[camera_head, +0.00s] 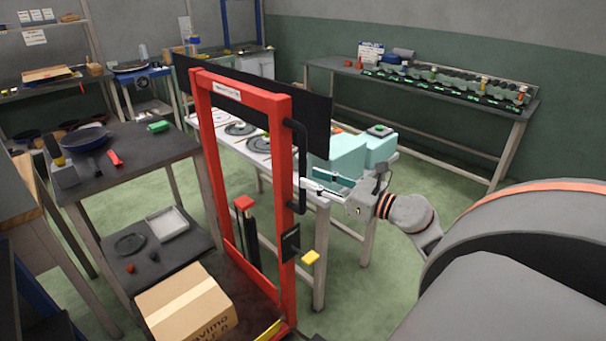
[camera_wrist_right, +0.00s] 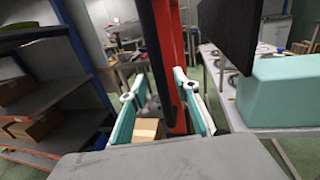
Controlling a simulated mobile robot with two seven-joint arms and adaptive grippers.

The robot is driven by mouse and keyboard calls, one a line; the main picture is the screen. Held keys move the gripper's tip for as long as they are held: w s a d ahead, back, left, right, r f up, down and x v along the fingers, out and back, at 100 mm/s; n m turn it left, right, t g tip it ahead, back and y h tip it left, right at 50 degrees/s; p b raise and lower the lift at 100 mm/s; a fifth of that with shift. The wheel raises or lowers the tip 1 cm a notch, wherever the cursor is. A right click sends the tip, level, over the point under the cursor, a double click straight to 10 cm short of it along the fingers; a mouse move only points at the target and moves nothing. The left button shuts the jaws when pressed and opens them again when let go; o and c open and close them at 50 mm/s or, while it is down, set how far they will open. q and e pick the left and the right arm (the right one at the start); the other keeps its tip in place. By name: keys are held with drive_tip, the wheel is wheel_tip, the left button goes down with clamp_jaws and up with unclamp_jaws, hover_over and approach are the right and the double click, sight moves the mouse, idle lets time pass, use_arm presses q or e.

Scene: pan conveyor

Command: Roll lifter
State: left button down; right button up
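The lifter is a red upright frame (camera_head: 283,160) with a black vertical handle (camera_head: 302,165) on its right post. A cardboard box (camera_head: 188,308) sits on its low platform. My right gripper (camera_head: 312,188) is at the lower part of the handle, coming from the right. In the right wrist view, its two teal-lined fingers (camera_wrist_right: 162,88) are spread, one on each side of the black handle (camera_wrist_right: 158,50). Gaps show beside the bar, so the fingers do not look closed on it. The red post (camera_wrist_right: 178,60) stands just behind. My left gripper is not in view.
A dark table (camera_head: 125,150) with a pan (camera_head: 85,138) stands left of the lifter. A bench with teal blocks (camera_head: 348,155) is close behind my right gripper. A long conveyor table (camera_head: 430,88) runs along the back wall. Green floor is open between them.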

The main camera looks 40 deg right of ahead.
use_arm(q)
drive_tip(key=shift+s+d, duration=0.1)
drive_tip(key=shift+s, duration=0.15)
use_arm(e)
drive_tip(key=x, duration=0.4)
drive_tip(key=shift+w, duration=0.15)
clamp_jaws()
use_arm(q)
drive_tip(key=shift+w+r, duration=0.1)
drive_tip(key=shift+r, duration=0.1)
drive_tip(key=shift+p, duration=0.3)
use_arm(e)
drive_tip(key=shift+a, duration=0.1)
